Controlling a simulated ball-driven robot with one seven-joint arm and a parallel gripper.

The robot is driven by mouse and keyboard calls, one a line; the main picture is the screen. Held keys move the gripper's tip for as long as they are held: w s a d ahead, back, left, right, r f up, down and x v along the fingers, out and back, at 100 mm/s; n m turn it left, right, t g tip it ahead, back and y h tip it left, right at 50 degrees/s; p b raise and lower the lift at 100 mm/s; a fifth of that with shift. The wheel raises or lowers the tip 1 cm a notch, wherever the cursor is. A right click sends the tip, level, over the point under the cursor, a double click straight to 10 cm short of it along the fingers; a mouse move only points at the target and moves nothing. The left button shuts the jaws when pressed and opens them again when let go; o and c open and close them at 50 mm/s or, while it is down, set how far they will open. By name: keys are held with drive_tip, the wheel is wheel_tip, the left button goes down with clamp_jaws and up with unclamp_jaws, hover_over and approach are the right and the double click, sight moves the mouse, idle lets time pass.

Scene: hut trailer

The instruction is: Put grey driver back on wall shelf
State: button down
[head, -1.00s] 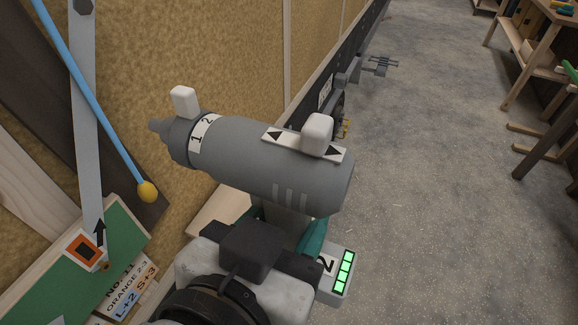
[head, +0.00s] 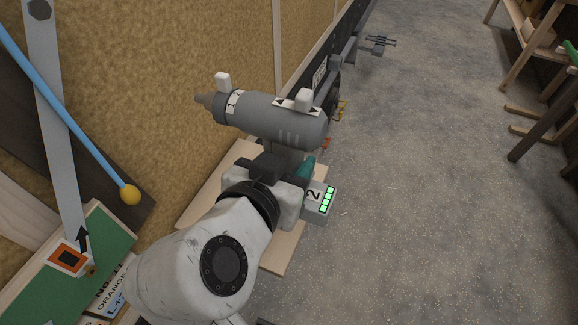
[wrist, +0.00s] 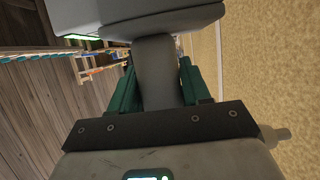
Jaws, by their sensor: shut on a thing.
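The grey driver (head: 268,120) is in my gripper, its body above the hand and its nose toward the wall at the left. Its battery base with green bars (head: 325,200) hangs at the lower right. My gripper (wrist: 158,82) is shut around the driver's handle (wrist: 156,70), with a teal finger on each side in the wrist view. A pale wooden wall shelf (head: 206,192) shows below and behind my gripper, its top largely hidden by my arm. The driver looks raised over the shelf; the exact gap cannot be told.
A green board (head: 60,262) with labels and a grey strip lies at the lower left, beside a blue rod with a yellow tip (head: 130,195). A dark rail with tools (head: 335,75) runs along the wall beyond. Wooden benches (head: 525,60) stand at right; the floor between is clear.

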drive_tip(key=shift+w+f, duration=0.95)
drive_tip(key=shift+f, duration=0.05)
drive_tip(key=f, duration=0.2)
drive_tip(key=p, duration=0.1)
drive_tip(key=shift+w+f, duration=0.25)
drive_tip(key=shift+f, duration=0.6)
drive_tip(key=shift+f, duration=0.2)
drive_tip(key=c, duration=0.5)
unclamp_jaws()
drive_tip(key=o, duration=0.5)
